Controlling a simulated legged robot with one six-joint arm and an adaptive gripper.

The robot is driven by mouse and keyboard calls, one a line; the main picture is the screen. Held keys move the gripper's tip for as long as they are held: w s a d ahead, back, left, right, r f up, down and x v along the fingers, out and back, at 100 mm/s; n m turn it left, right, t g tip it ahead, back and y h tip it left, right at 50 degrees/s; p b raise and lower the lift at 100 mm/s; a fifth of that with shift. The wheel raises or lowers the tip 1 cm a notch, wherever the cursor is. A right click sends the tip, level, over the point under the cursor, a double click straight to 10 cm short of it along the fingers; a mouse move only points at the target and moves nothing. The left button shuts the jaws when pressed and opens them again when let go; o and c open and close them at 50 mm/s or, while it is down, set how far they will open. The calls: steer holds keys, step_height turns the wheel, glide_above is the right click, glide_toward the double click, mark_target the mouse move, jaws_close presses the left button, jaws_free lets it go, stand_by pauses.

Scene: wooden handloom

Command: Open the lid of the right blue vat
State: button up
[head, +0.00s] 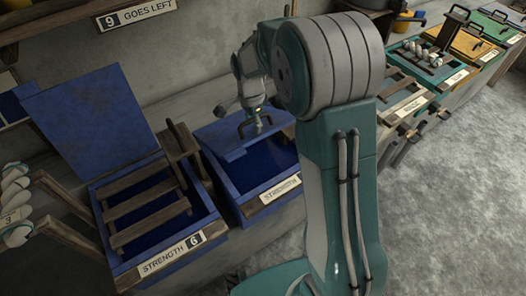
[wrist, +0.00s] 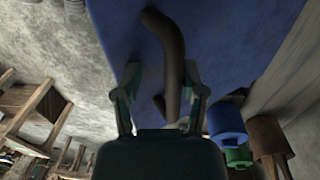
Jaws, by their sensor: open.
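The right blue vat (head: 232,182) stands just right of the left vat. Its blue lid (head: 216,134) appears tilted partly up at the back, with the dark blue inside showing in front of it. A dark curved handle (head: 243,128) sits on the lid. My gripper (head: 258,121) is at this handle, reaching from behind my arm. In the wrist view the lid (wrist: 235,45) fills the upper middle, and the curved handle (wrist: 172,60) runs between the open fingers of my gripper (wrist: 162,95). I cannot tell whether they touch it. My arm hides the vat's right side.
The left blue vat (head: 103,227) stands open, its lid (head: 85,120) leaning up, with a wooden rack (head: 140,205) over it. White yarn skeins (head: 16,205) hang at the far left. More vats, including a yellow-lidded one (head: 470,43), stand at right. The grey floor (head: 465,190) is clear.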

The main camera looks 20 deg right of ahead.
steer(key=s+d+f+t, duration=0.1)
steer(key=s+f, duration=0.3)
steer(key=f, duration=0.4)
steer(key=shift+d, duration=0.2)
steer(key=shift+s, duration=0.1)
